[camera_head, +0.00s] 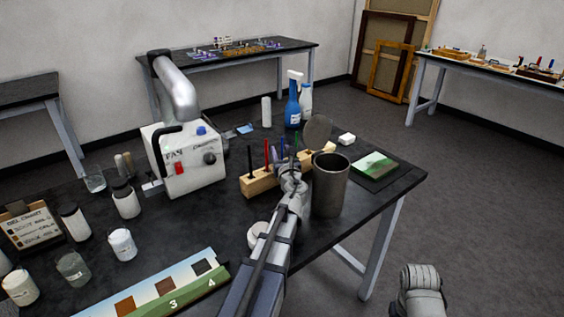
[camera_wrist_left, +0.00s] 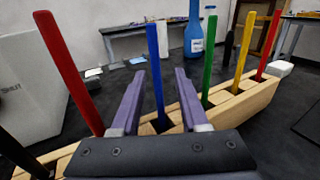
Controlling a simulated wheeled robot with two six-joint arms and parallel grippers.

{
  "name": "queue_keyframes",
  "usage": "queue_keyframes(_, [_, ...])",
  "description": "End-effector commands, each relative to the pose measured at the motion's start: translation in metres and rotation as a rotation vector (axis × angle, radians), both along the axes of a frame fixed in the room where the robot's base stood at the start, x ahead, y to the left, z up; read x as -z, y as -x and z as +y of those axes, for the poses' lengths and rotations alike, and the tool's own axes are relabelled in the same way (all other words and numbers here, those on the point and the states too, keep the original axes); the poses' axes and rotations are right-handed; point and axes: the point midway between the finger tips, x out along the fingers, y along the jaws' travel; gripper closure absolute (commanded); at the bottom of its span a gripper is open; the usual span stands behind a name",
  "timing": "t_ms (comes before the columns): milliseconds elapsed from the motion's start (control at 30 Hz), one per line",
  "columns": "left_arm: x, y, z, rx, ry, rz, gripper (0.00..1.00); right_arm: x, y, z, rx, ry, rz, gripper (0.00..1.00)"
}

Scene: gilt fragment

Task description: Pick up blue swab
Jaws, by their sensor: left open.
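The blue swab (camera_wrist_left: 153,55) is a thin upright stick standing in a slot of a pale wooden rack (camera_wrist_left: 237,105). In the left wrist view my left gripper (camera_wrist_left: 160,75) is open, with one purple finger on each side of the blue swab and visible gaps between. In the head view the gripper (camera_head: 286,170) is over the rack (camera_head: 260,186), and its wrist hides part of the rack. A red swab (camera_wrist_left: 68,70) stands to the left in the wrist view; a green swab (camera_wrist_left: 209,62) stands to the right. My right gripper is not in view.
A yellow swab (camera_wrist_left: 243,50) and another red swab (camera_wrist_left: 268,45) stand farther along the rack. A dark metal cup (camera_head: 330,188) is close right of my left wrist. A white fan box (camera_head: 185,160) stands left; a blue spray bottle (camera_head: 293,103) stands behind.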

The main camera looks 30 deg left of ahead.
Motion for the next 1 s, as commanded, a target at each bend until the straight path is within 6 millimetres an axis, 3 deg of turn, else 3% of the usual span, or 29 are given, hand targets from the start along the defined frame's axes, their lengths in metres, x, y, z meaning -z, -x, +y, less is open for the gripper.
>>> queue_keyframes(267, [-0.0001, -0.0054, 0.0054, 0.0, 0.0, 0.0, 0.56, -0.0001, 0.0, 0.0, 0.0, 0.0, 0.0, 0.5])
queue_keyframes(667, [-0.0001, -0.0053, 0.0051, 0.0, 0.0, 0.0, 1.0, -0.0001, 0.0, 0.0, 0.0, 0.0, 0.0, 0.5])
queue_keyframes(1000, [-0.0001, -0.0053, 0.0051, 0.0, 0.0, 0.0, 1.0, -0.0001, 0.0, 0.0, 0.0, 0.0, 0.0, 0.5])
